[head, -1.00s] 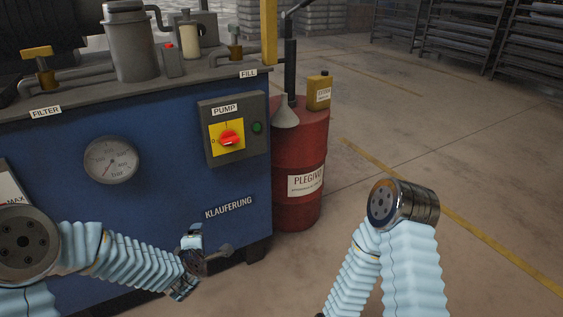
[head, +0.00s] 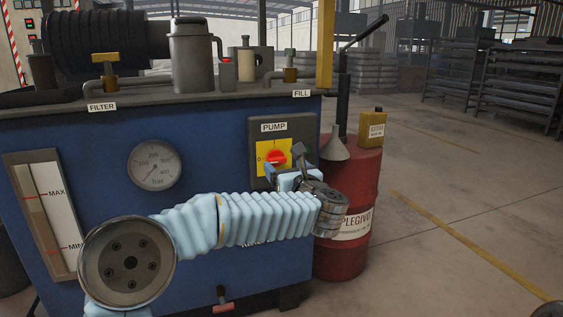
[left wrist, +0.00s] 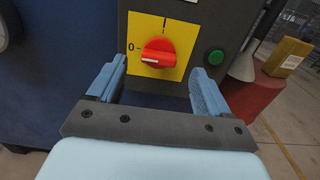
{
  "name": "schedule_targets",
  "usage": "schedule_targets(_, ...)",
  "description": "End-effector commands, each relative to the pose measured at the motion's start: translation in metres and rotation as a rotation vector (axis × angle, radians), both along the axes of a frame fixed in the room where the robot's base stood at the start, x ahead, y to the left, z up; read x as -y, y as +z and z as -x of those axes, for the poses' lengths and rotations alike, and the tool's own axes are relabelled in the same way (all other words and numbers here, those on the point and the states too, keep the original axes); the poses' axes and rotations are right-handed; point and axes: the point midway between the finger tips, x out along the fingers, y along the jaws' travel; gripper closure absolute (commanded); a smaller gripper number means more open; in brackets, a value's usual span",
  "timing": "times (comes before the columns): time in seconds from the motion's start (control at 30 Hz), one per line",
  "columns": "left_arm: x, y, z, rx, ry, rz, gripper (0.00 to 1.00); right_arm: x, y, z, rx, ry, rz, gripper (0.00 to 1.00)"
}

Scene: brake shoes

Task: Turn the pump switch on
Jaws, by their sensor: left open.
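The pump switch is a red rotary knob (head: 276,158) on a yellow plate (head: 264,148), set in a grey box (head: 309,128) labelled PUMP on the blue machine. In the left wrist view, the red knob (left wrist: 157,54) has its white mark turned left toward the 0; the other mark is at the top of the plate. My left gripper (head: 287,168) is in front of the box, just below the knob. In the left wrist view, the open jaws (left wrist: 159,68) are on either side of the knob's lower part, with nothing between them; contact is not visible. My right gripper is out of view.
A green button (left wrist: 215,57) sits right of the knob, close to the right finger. A red barrel (head: 346,258) with a funnel (head: 335,147) and a yellow can (head: 371,131) stands right of the machine. A gauge (head: 155,166) is on the left.

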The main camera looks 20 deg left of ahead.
Motion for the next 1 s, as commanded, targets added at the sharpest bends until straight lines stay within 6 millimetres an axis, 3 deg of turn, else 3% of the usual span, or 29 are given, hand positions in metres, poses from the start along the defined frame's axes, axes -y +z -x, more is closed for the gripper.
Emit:
schedule_targets(0.23,-0.023,0.000,-0.034,-0.001,0.000,0.000,0.21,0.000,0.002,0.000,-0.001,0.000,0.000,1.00)
schedule_targets(0.63,-0.028,0.000,-0.042,-0.001,-0.001,-0.002,0.21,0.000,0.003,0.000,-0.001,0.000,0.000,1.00)
schedule_targets(1.0,-0.028,0.000,-0.041,-0.001,-0.001,-0.002,0.76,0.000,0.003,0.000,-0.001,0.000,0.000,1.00)
